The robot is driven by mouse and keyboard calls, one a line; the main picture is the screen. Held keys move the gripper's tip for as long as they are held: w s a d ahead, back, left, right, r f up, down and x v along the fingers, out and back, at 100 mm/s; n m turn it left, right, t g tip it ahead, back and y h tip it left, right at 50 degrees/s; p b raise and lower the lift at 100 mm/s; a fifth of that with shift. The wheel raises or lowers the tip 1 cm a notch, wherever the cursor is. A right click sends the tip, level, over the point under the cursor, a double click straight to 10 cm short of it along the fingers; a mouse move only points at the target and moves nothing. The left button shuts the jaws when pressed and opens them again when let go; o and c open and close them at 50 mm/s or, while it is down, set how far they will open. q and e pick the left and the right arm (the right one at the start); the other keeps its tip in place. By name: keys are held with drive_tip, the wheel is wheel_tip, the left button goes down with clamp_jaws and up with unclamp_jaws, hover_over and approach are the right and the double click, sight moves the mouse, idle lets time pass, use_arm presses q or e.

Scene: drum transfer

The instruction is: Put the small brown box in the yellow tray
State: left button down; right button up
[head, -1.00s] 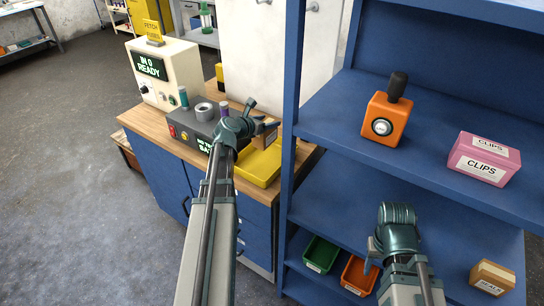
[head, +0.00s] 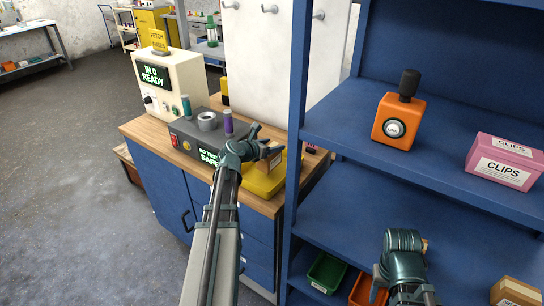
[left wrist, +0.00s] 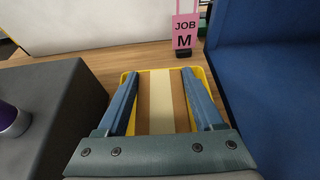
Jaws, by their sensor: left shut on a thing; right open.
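The small brown box (head: 270,160) has a pale label and is held in my left gripper (head: 264,147) at the workbench. In the left wrist view the brown box (left wrist: 155,100), with a pale stripe along its middle, sits between the two fingers of my left gripper (left wrist: 160,90). The yellow tray (head: 262,187) is directly below the box; its rim (left wrist: 204,75) shows around the box in the left wrist view. Whether the box touches the tray floor cannot be told. My right gripper (head: 380,283) is open beside the blue shelf, its fingertips partly hidden.
A grey tester (head: 180,137) stands left of the tray, and a cream machine (head: 165,75) behind it. The blue shelf post (head: 296,120) rises close on the right. A pink "JOB M" card (left wrist: 185,32) stands behind the tray. An orange device (head: 398,122) and pink clips box (head: 505,160) stand on the shelf.

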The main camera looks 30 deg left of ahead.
use_arm(q)
wheel_tip(320, 180, down, 4)
drive_tip(key=b, duration=0.3)
drive_tip(key=shift+r, duration=0.25)
drive_tip(key=shift+c, duration=0.2)
unclamp_jaws()
drive_tip(key=p+v, duration=0.4)
drive_tip(key=v, duration=0.8)
